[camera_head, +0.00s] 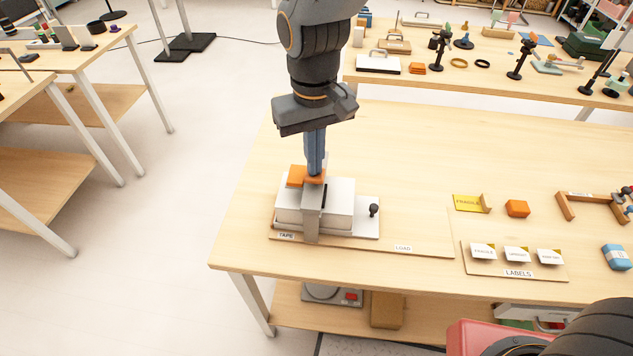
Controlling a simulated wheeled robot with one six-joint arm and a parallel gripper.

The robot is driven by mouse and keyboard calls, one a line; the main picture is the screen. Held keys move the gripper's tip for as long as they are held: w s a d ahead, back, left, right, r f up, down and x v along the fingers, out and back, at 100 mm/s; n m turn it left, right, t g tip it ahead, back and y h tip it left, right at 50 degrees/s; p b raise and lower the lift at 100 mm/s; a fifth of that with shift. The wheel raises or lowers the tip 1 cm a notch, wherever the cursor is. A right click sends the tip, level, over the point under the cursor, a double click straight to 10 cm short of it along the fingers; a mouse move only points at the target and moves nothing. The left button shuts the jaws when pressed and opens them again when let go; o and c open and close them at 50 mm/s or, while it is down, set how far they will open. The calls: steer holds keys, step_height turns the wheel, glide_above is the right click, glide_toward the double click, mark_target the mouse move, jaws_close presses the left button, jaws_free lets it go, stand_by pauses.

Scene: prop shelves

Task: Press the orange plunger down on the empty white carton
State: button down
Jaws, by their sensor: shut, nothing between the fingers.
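The white carton (338,207) sits on a white base plate over a wooden board marked TAPE and LOAD, near the left end of the table. A grey metal upright (311,216) stands in front of the carton. The orange plunger (297,176) is above the carton top, with part of it under my fingers. My gripper (315,174) points straight down with its fingers shut and empty, its tips at the orange part. They look in contact, but I cannot tell for sure. The carton's inside is hidden.
A small black knob (373,210) stands on the plate right of the carton. Further right are a yellow bracket (471,204), an orange block (517,208) and a LABELS board (515,273) with label cards. The table behind the carton is clear.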

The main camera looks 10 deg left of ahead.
steer(key=shift+s+d+f, duration=0.1)
steer(key=shift+f, duration=0.45)
stand_by(1.2)
steer(key=shift+r, duration=0.1)
step_height(320, 180, up, 6)
steer(key=p, duration=0.6)
steer(key=shift+r, duration=0.1)
stand_by(0.4)
steer(key=d+f+m+b, duration=0.3)
steer(key=d, duration=1.2)
steer(key=d+f+m+t+b, duration=0.1)
steer(key=d+f+m+b, duration=0.2)
steer(key=d, duration=1.2)
steer(key=shift+w+d+f+m+b, duration=0.2)
steer(key=shift+d+f+m+b, duration=0.15)
steer(key=shift+m+b, duration=0.3)
